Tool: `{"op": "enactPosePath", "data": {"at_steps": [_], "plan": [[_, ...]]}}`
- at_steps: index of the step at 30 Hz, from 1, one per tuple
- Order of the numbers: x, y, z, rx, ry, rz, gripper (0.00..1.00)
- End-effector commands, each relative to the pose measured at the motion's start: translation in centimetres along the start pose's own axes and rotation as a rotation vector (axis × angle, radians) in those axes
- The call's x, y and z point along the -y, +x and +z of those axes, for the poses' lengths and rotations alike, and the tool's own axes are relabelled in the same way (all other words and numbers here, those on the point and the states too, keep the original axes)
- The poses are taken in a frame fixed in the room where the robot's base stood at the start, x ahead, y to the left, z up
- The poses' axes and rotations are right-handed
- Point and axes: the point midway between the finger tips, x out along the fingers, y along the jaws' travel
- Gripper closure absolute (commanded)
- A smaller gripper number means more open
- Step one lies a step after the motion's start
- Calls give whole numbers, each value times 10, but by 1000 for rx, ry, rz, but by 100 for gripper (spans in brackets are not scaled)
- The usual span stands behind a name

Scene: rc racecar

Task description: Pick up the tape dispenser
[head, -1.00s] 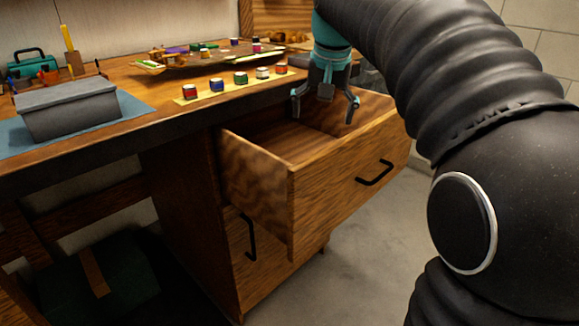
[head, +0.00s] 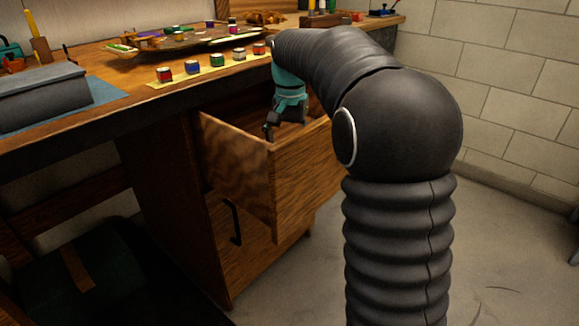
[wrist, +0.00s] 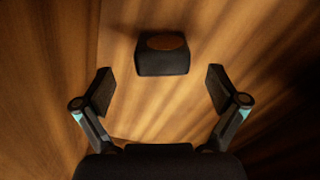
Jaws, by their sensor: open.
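A small black block with a brown oval top, which appears to be the tape dispenser (wrist: 162,62), lies on the wooden drawer floor in the wrist view. My gripper (wrist: 161,90) is open, with one finger on each side of the picture. The block is centred between the fingers but beyond their tips, and nothing is held. In the head view my gripper (head: 271,129) points down into the open drawer (head: 298,172). The tape dispenser cannot be made out in the head view.
The drawer's side wall (head: 237,165) and front stand close around my gripper. The workbench (head: 120,117) above carries paint jars (head: 217,60) on a yellow strip and a grey box (head: 40,95). Floor to the right is free.

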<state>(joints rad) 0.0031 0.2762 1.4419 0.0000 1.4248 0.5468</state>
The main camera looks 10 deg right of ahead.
Motion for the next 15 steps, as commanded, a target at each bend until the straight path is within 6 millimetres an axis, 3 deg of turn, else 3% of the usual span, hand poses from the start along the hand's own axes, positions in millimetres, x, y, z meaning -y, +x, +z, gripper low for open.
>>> {"op": "enactPosePath", "data": {"at_steps": [7,15], "plan": [[0,16,0,1,-1,1,4],[2,52,-1,0,-1,0,4]]}}
